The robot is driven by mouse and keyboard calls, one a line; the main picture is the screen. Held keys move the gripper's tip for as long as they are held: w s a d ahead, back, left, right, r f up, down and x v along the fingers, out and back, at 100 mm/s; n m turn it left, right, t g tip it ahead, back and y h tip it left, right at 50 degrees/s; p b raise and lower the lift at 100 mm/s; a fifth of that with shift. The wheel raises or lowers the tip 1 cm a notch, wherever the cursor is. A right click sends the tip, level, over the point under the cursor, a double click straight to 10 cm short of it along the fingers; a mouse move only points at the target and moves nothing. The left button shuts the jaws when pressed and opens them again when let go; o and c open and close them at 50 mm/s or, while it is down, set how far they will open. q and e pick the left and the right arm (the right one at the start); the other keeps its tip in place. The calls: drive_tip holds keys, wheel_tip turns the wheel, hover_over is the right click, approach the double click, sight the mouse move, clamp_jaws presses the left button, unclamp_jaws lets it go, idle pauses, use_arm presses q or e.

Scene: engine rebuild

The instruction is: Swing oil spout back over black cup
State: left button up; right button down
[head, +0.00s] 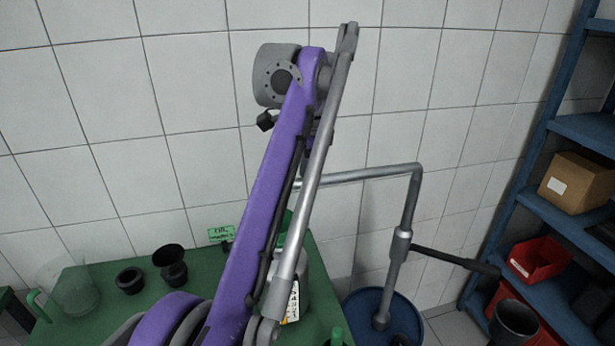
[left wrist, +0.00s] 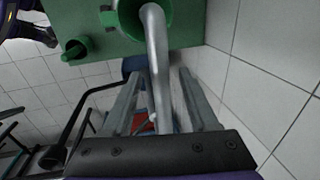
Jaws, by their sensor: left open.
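The oil spout (head: 350,175) is a silver bent pipe rising from a blue drum (head: 350,310). Its free end passes behind my purple left arm in the head view. In the left wrist view, the spout (left wrist: 158,60) reaches a green funnel-like mouth (left wrist: 127,22). My left gripper (left wrist: 160,95) is open, its fingers on either side of the pipe; contact cannot be told. Its fingers are hidden in the head view. A black cup (head: 170,262) stands on the green table at left, beside a lower black ring-like part (head: 130,281). My right gripper is not in view.
A black handle (head: 455,259) sticks out from the spout's upright. A clear jug (head: 75,292) and a green label (head: 221,234) are on the table. A blue shelf (head: 565,230) at right holds a cardboard box (head: 577,181) and red bins (head: 538,259). A tiled wall is behind.

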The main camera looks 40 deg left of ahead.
use_arm(q)
clamp_jaws()
idle(1.4)
